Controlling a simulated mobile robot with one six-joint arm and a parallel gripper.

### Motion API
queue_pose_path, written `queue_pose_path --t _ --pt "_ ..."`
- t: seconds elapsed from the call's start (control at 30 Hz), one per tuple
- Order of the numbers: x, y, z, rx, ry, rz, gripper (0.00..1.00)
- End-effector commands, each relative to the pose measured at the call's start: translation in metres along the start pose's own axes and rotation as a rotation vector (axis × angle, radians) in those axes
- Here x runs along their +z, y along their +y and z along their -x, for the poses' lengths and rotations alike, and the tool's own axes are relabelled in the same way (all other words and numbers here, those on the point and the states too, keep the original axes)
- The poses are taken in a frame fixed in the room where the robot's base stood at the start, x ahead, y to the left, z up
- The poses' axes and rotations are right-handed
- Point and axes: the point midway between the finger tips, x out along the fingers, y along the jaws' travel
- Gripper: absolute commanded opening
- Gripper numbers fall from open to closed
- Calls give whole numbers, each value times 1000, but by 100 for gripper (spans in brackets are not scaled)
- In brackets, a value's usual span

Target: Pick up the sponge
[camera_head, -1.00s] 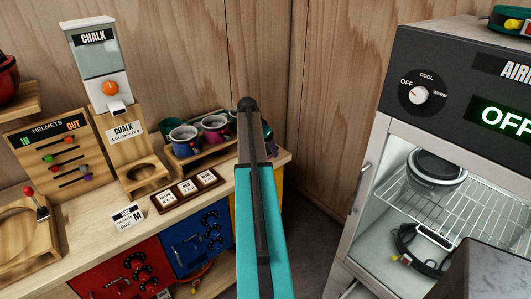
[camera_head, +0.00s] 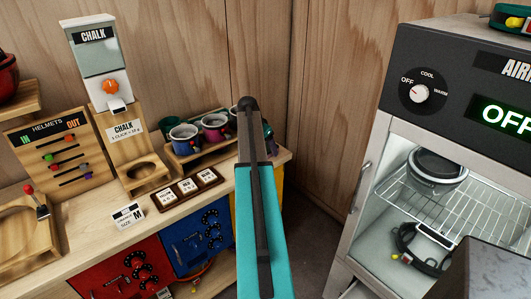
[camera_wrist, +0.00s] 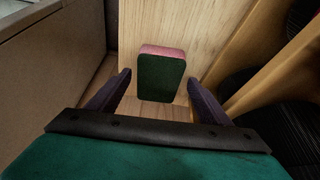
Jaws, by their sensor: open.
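The sponge (camera_wrist: 161,80) shows in the wrist view as a small block with a dark green face and a pink upper side. It stands out against a pale wooden surface. My gripper (camera_wrist: 159,76) is open, with one dark finger on each side of the sponge. Gaps show between the fingers and the sponge, and I see no contact. How far the sponge lies beyond the fingertips is hard to tell.
A wooden counter (camera_head: 95,248) on the left carries a chalk dispenser (camera_head: 97,58) and a rack of cups (camera_head: 213,126). A grey cabinet (camera_head: 438,52) with an open front and wire shelf stands right. In the wrist view, wooden panels (camera_wrist: 262,52) rise close on the right.

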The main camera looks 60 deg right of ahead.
Motion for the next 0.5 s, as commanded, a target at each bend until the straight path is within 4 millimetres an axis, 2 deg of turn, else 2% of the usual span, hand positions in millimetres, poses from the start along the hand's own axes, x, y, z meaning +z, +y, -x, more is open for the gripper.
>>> queue_pose_path --t 0.5 --pt "0 0 -2 0 0 0 73"
